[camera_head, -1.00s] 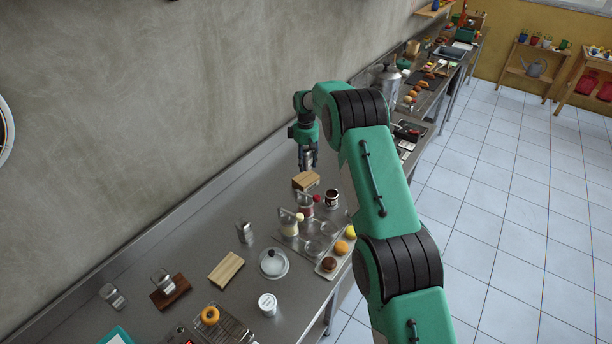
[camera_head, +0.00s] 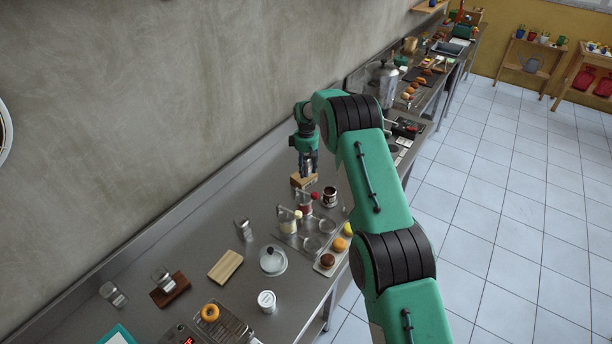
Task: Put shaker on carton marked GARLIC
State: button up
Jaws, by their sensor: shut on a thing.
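My gripper (camera_head: 308,170) is over the far part of the steel counter, pointing down. It is shut on a small silvery thing that looks like a shaker (camera_head: 309,163), mostly hidden by the fingers. A pale wooden block (camera_head: 299,181) lies just below it; I cannot tell whether the held thing touches the block. Similar silvery shakers stand or lie elsewhere: one upright on the counter (camera_head: 244,231), one on a dark wooden board (camera_head: 163,280), one lying at the left (camera_head: 114,294). I cannot make out any carton marked GARLIC; no lettering is readable.
A rack with jars (camera_head: 290,222), a dark-topped jar (camera_head: 330,197) and a tray of pastries (camera_head: 327,262) stand nearer. A pale board (camera_head: 226,267), a lidded glass dish (camera_head: 273,260) and a white tub (camera_head: 267,302) are in front. A wall (camera_head: 150,120) borders the counter.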

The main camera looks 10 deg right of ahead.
aim_at(306, 156)
jog(key=shift+f, duration=0.25)
jog(key=shift+f, duration=0.1)
jog(key=shift+f, duration=1.8)
jog(key=shift+f, duration=0.15)
jog(key=o, duration=1.2)
jog(key=shift+o, duration=0.2)
notch_tip(306, 156, up, 11)
jog(key=shift+f+b, duration=0.15)
jog(key=shift+b, duration=0.35)
jog(key=shift+r, duration=0.75)
